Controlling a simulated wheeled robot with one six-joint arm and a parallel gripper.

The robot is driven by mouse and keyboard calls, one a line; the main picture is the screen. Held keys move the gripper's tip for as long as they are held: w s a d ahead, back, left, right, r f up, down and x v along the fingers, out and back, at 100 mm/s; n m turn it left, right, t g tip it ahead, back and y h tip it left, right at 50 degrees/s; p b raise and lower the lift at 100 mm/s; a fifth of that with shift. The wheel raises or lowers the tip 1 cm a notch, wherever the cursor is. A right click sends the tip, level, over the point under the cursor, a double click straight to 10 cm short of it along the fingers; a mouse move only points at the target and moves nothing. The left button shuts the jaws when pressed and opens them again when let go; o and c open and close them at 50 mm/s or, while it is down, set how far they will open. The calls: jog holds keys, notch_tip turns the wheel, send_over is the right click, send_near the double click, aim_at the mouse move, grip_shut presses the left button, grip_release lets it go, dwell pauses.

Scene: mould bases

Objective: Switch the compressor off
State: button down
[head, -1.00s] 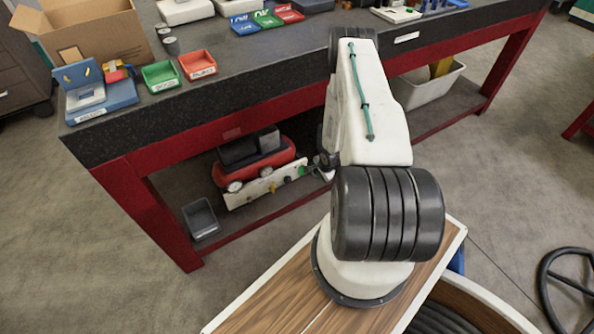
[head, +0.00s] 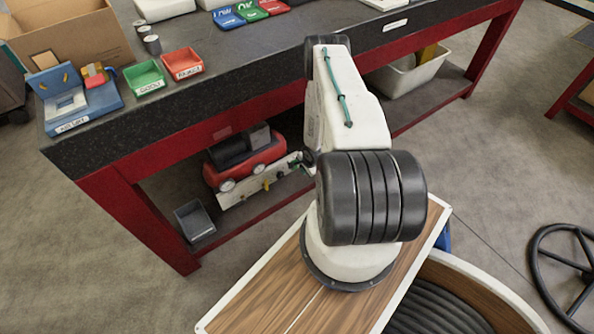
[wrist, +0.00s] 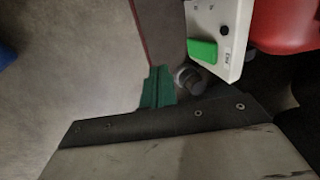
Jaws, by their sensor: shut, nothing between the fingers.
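The compressor (head: 245,165), with a red tank, black top and round gauges, sits on the bench's lower shelf. A white panel (head: 240,190) with yellow and green parts runs along its front. In the wrist view the panel (wrist: 238,12) bears a bright green switch (wrist: 202,52), a black round knob (wrist: 224,31) and a small label. The red tank (wrist: 285,25) shows at right. My gripper (wrist: 158,86) has teal fingers, shut and empty, just left of and below the green switch, with a visible gap in the picture. In the head view my arm mostly hides the gripper.
The red-legged bench (head: 125,200) overhangs the shelf. A small grey bin (head: 195,220) stands left of the compressor; a pale tub (head: 405,75) stands farther right on the shelf. A grey rounded fitting (wrist: 190,78) lies close beside the fingers. Floor to the left is clear.

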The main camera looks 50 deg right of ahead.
jog(key=w+d+f, duration=0.1)
jog(key=w+f, duration=0.4)
jog(key=shift+w+d+f, duration=0.15)
jog(key=shift+w+f, duration=0.05)
jog(key=shift+f, duration=0.15)
jog(key=shift+d, duration=0.1)
